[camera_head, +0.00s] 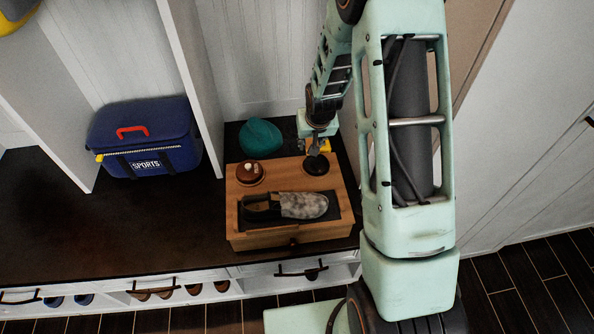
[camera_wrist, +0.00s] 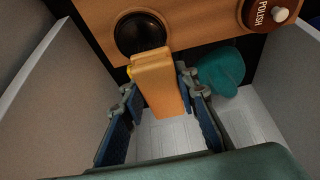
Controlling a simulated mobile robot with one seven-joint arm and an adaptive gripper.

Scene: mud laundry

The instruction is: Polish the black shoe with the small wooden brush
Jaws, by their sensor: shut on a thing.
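My gripper (camera_head: 318,146) is over the back right of a wooden box (camera_head: 250,240). In the wrist view its blue fingers (camera_wrist: 157,84) are shut on the small wooden brush (camera_wrist: 157,68), a tan block between them. The brush's far end is at or just above a round black dish (camera_wrist: 140,32); I cannot tell if they touch. The bristles are hidden. The black shoe (camera_head: 285,206) lies on a dark mat on the box, toe to the right. Its toe half is covered in a pale grey, blotchy patch.
A brown-red polish tin (camera_head: 250,173) stands at the box's back left, also in the wrist view (camera_wrist: 268,14). A teal cloth item (camera_head: 260,138) lies behind the box. A blue sports bag (camera_head: 145,137) is on the bench at left. White partitions flank the space.

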